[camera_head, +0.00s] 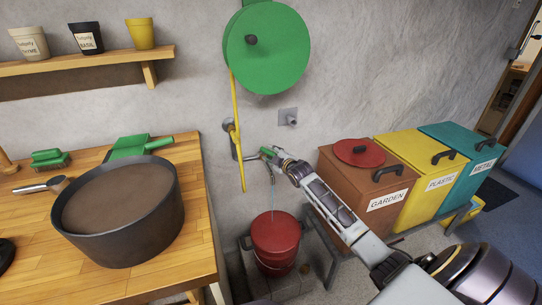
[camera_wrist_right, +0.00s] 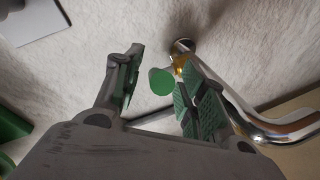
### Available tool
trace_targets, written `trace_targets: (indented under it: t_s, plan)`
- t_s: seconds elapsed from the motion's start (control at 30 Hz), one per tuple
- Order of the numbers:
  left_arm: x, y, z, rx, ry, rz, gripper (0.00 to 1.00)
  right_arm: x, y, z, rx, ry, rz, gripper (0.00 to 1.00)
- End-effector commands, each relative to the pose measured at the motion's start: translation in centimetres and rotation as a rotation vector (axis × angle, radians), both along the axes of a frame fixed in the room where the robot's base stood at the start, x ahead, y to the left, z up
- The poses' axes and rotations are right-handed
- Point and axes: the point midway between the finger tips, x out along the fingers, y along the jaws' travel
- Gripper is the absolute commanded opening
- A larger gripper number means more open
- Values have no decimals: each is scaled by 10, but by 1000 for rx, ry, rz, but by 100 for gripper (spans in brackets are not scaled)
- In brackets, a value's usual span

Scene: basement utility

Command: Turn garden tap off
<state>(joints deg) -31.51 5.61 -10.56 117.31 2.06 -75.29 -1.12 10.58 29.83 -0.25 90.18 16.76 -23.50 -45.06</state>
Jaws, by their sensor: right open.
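The garden tap is a bent chrome pipe (camera_wrist_right: 285,128) with a brass part and a round green handle (camera_wrist_right: 162,81) in the right wrist view. In the head view the tap (camera_head: 237,150) comes out of the wall, and a thin blue stream of water (camera_head: 273,200) falls below it to the red bucket (camera_head: 275,246). My right gripper (camera_head: 272,157) is at the tap and partly covers it. In the wrist view its fingers (camera_wrist_right: 163,60) are apart, with the green handle seen between them. Contact cannot be told. My left gripper is not in view.
A green hose reel (camera_head: 285,55) hangs above, with its yellow hose (camera_head: 236,120) down beside the tap. Brown, yellow and teal bins stand right, the brown garden bin (camera_head: 345,190) nearest. A wooden bench (camera_head: 190,225) holds a large dark pot (camera_head: 140,235) at left.

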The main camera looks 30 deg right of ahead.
Motion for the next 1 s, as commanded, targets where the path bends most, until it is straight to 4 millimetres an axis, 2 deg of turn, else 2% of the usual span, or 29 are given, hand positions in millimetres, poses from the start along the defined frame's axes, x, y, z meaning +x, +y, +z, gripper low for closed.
trace_targets:
  t_s: [0.2,0.6,0.93,1.0]
  plan:
    - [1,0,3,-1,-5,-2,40,9,0,-2,0,-1,1,41]
    - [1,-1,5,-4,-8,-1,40,11,0,-2,-1,0,1,41]
    - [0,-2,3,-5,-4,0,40,11,-1,-2,-1,0,1,0]
    - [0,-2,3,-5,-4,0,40,11,-1,-2,-1,0,0,0]
